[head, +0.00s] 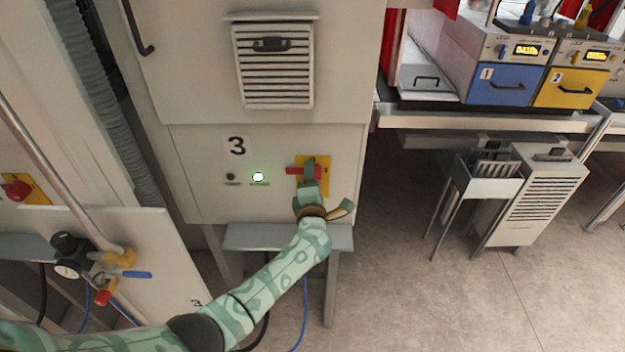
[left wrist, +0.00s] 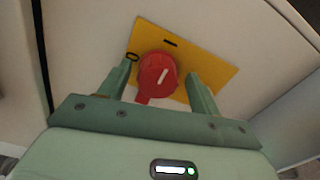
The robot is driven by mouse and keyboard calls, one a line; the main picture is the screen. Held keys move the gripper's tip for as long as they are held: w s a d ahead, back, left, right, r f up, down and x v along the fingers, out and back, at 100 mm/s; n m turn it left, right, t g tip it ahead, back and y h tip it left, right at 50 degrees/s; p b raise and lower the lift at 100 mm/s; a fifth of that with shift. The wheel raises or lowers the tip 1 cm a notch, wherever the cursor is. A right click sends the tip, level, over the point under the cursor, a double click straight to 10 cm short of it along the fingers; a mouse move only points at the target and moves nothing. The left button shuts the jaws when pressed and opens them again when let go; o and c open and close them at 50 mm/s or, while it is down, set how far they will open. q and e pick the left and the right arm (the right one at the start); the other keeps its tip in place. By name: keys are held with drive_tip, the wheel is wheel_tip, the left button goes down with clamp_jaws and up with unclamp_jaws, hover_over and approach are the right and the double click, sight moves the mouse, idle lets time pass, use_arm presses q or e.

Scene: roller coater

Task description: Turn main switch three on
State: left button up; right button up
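Main switch three is a red rotary knob (head: 293,170) on a yellow plate (head: 322,165), on the grey cabinet panel marked 3 (head: 237,146). In the head view its red handle points left. A lamp (head: 258,177) left of it glows whitish green. My left gripper (head: 312,178) is at the switch and hides part of it. In the left wrist view the knob (left wrist: 157,75), with a slanted white mark, sits between the fingers of my left gripper (left wrist: 162,85). The fingers are open, with gaps on both sides of the knob. My right gripper is not in view.
Another red switch (head: 16,190) on a yellow plate is at the far left. A gauge and valve assembly (head: 90,265) stands at lower left. A grey ledge (head: 255,238) lies below the panel. Open floor (head: 400,280) is at right, before a small vented cabinet (head: 540,195).

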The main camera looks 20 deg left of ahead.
use_arm(q)
drive_tip(key=p+v, duration=0.6)
drive_tip(key=v, duration=1)
drive_tip(key=shift+s+p, duration=0.15)
drive_tip(key=shift+p, duration=0.2)
drive_tip(key=shift+r, duration=0.1)
